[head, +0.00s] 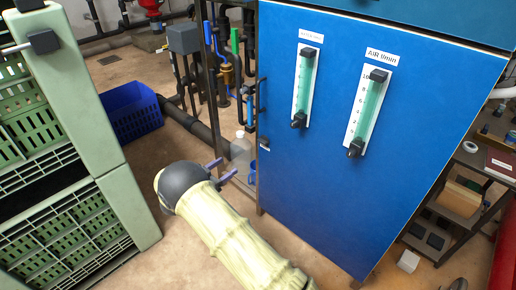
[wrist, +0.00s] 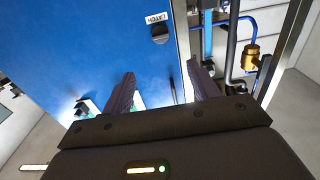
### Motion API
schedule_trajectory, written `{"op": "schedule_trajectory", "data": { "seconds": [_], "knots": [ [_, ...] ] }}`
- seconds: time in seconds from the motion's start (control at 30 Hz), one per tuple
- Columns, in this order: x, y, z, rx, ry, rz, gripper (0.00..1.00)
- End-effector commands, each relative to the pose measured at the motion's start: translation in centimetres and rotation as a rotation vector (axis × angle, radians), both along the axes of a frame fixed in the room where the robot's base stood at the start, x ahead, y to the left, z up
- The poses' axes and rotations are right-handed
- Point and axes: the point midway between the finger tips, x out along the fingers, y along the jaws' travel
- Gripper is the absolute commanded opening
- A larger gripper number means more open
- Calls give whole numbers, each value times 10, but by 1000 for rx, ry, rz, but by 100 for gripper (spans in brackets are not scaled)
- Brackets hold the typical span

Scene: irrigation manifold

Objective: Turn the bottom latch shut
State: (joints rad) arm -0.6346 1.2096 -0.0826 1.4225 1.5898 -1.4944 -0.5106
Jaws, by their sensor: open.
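A small black latch (wrist: 160,34) sits on the blue cabinet door in the wrist view, close to the door's edge, with a white label beside it. In the head view a small black latch (head: 264,143) shows on the door's left edge below a black handle; I cannot tell for certain that it is the same one. My gripper (head: 227,168) is open and empty, left of the door's lower left edge. In the wrist view the two dark fingers of my gripper (wrist: 160,72) are spread apart, with the latch beyond the tips and not touched.
The blue cabinet door (head: 330,190) carries two flow gauges. Left stand pipes and a grey box (head: 184,39), a dark blue crate (head: 132,111) and a green crate rack (head: 90,120). A clear bottle (head: 240,148) stands behind my gripper. A shelf stands at right.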

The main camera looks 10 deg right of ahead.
Motion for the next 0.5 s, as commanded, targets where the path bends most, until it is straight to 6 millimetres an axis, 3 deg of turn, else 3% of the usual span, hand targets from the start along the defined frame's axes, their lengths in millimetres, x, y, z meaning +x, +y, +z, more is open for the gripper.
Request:
{"op": "schedule_trajectory", "data": {
  "seconds": [0.27, 0.5],
  "knots": [
    [6, -9, -1, 0, 0, -1, 60],
    [27, -39, -2, 1, -2, -1, 60]
  ]
}}
